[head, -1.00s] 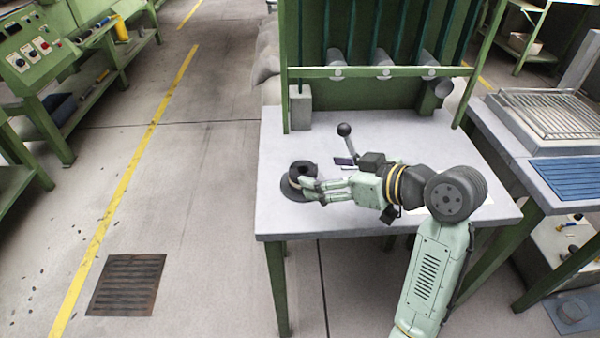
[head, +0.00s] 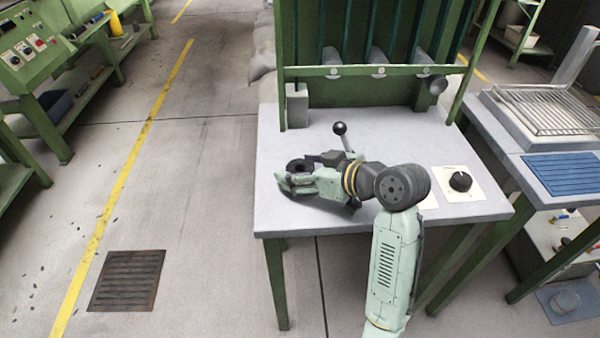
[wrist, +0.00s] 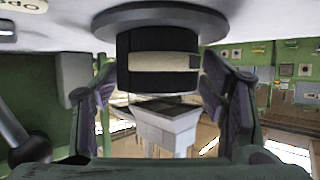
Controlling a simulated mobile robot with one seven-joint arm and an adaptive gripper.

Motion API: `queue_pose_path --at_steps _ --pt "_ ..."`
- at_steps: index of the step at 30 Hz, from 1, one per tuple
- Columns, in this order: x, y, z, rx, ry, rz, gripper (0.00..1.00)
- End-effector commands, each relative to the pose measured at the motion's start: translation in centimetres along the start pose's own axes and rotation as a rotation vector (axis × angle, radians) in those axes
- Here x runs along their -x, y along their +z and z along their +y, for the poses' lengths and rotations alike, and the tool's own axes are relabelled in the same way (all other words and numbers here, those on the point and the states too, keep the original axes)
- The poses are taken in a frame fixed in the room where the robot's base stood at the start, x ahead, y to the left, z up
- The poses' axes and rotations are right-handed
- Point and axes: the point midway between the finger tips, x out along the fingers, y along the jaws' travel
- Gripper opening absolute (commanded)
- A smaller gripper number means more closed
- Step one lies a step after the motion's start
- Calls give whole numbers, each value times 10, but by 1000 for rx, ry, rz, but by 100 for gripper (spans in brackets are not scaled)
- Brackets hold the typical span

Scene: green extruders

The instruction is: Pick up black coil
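The black coil (head: 300,165) sits on the pale table, left of its middle. In the wrist view the coil (wrist: 158,85) is a dark cylinder with a cream band and a wide dark flange, upper centre. My gripper (head: 294,182) is low over the table at the coil's near side and hides part of it. In the wrist view my gripper (wrist: 158,72) has its fingers apart, one on each side of the coil.
The table (head: 395,217) has a lever with a black ball knob (head: 340,128) behind my wrist and a black dial (head: 460,181) on the right. A grey block (head: 297,106) stands at the back left. A green frame rises behind. The table's left front corner is clear.

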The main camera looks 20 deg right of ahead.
Motion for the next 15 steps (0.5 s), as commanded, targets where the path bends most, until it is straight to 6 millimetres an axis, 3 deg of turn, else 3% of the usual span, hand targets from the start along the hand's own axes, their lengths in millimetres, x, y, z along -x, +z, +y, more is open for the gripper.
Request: queue_pose_path --at_steps 15 --pt "0 0 0 0 0 0 29"
